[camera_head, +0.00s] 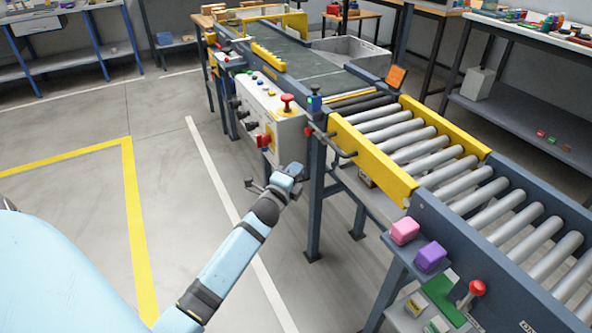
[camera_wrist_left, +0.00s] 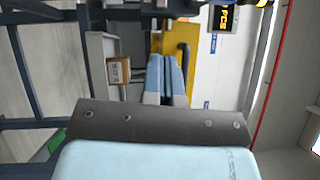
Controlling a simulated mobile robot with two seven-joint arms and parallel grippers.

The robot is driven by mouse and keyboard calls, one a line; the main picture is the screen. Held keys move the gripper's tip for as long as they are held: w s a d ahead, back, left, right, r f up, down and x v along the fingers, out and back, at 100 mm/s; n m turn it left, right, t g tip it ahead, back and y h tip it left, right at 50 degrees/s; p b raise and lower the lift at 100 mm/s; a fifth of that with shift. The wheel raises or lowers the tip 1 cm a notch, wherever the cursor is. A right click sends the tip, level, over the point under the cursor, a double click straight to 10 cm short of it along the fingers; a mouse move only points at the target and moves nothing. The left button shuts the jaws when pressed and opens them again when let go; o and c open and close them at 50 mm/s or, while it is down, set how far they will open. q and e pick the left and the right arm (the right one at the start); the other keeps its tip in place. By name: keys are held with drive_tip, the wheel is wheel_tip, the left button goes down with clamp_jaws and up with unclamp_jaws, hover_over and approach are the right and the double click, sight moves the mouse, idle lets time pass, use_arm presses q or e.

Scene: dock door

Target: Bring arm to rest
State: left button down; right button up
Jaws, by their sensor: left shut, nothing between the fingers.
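My left arm, light blue with dark bands, reaches in from the lower left in the head view. Its gripper (camera_head: 291,172) is beside the near side of the conveyor, below the grey control box (camera_head: 272,118), over the floor. In the left wrist view the two light blue fingers (camera_wrist_left: 166,76) are together with nothing between them. A yellow panel (camera_wrist_left: 192,62) shows behind them, and I cannot tell how far away it is. My right gripper is not in view.
The roller conveyor (camera_head: 468,190) runs along the right, with a yellow guard (camera_head: 372,157) and a dark handle. A pink block (camera_head: 404,231) and a purple block (camera_head: 430,257) sit on its side shelf, near a red button (camera_head: 476,288). Open floor (camera_head: 75,120) lies left.

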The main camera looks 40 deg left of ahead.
use_arm(q)
drive_tip(key=s+d+r+n+g+h, duration=0.1)
drive_tip(key=s+d+r+n+h, duration=0.2)
drive_tip(key=s+d, duration=0.5)
drive_tip(key=s+d+r+n+h, duration=0.2)
drive_tip(key=s+d+n+h, duration=0.3)
drive_tip(key=d, duration=0.6)
drive_tip(key=s+d+r+n+g+h, duration=0.15)
drive_tip(key=s+d+n, duration=0.25)
drive_tip(key=s+d, duration=0.45)
drive_tip(key=s+d+r+n+h+p, duration=0.2)
drive_tip(key=s+d+r, duration=0.1)
drive_tip(key=r, duration=0.1)
drive_tip(key=s+a+r+g+y+p, duration=0.4)
drive_tip(key=a+r+g+y+p, duration=0.1)
drive_tip(key=p, duration=2.8)
drive_tip(key=shift+s+a+r+p, duration=0.15)
drive_tip(key=shift+a+r+p, duration=0.35)
drive_tip(key=shift+a, duration=0.5)
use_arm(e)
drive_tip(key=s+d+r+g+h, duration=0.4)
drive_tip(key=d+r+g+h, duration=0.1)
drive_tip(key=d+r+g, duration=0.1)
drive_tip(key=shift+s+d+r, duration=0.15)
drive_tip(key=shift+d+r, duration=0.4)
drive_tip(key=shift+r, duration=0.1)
